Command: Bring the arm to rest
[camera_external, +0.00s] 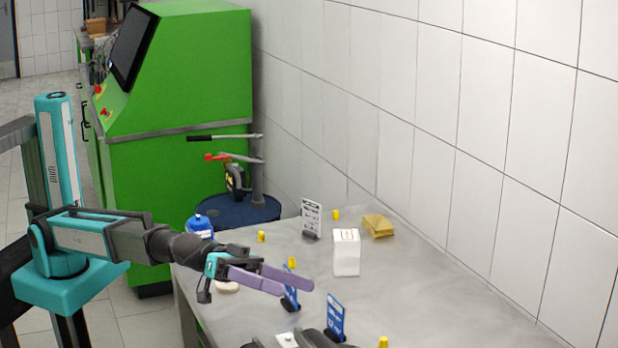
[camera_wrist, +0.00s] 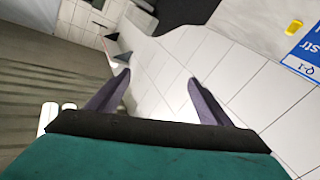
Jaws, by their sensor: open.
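My gripper (camera_external: 296,287) is open, with its two purple fingers spread and nothing between them. In the external view my arm reaches out from the left over the near left part of the grey metal table (camera_external: 420,285). The fingers overlap a blue sign (camera_external: 291,298) in the picture; I cannot tell whether they touch it. In the wrist view both fingers of my gripper (camera_wrist: 160,77) show apart, with white floor tiles between them and no object held.
A white container (camera_external: 346,253), a yellow sponge-like block (camera_external: 377,226) and several small yellow pieces stand on the table. Another blue sign (camera_external: 336,319) and dark parts are at the front. A blue drum (camera_external: 235,212) and green machine (camera_external: 190,70) stand behind. The table's right side is clear.

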